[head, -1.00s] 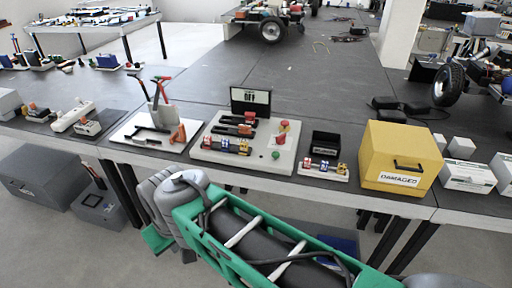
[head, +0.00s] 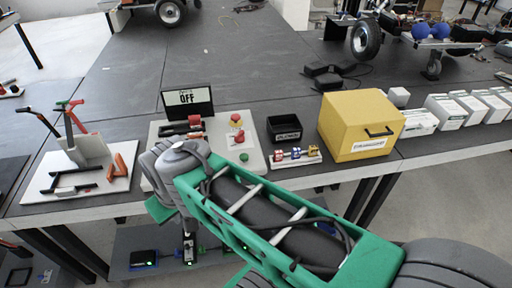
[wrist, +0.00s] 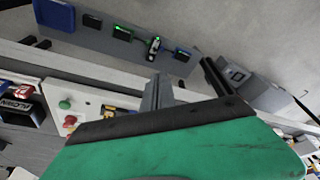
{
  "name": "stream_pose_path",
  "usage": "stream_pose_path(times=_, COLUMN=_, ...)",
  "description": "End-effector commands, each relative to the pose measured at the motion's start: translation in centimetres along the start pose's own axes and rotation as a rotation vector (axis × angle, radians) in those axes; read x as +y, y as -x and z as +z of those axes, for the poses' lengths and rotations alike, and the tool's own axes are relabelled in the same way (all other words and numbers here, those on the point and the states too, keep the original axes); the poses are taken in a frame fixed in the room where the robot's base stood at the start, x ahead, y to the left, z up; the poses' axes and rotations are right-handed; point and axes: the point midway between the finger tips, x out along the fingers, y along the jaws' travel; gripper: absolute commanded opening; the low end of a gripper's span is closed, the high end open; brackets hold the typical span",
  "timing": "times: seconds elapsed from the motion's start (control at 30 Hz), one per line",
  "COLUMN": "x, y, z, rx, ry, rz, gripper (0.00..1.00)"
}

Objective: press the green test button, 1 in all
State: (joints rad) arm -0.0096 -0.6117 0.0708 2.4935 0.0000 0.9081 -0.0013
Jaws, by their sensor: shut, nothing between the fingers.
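The green button (head: 243,157) is a small round knob on the right side of a pale control panel (head: 255,167) on the table. It also shows at the left of the wrist view (wrist: 64,104). Red buttons (head: 236,119) sit near it. A black display (head: 187,98) behind the panel reads OFF. My arm covers the panel's front left part in the head view. My gripper (wrist: 157,92) is shut and empty in the wrist view, apart from the green button and to its right. In the head view its fingers are mostly hidden by my wrist.
A black bin (head: 284,127) and a yellow box (head: 361,124) stand right of the panel. A white tool tray (head: 112,183) lies to its left. A low shelf (head: 218,262) with small lit devices is under the table's front edge.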

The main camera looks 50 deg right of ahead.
Motion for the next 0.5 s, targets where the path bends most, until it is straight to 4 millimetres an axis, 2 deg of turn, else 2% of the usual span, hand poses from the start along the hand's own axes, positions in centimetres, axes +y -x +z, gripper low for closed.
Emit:
stream_pose_path(times=0.37, x=0.0, y=0.0, z=0.0, rx=0.000, ry=-0.001, rz=0.000, gripper=0.00)
stream_pose_path(times=0.47, x=0.8, y=-0.4, z=-0.9, rx=0.010, ry=-0.035, rz=-0.007, gripper=0.00)
stream_pose_path(times=0.5, x=1.5, y=-0.6, z=-1.7, rx=0.021, ry=-0.065, rz=-0.013, gripper=0.00)
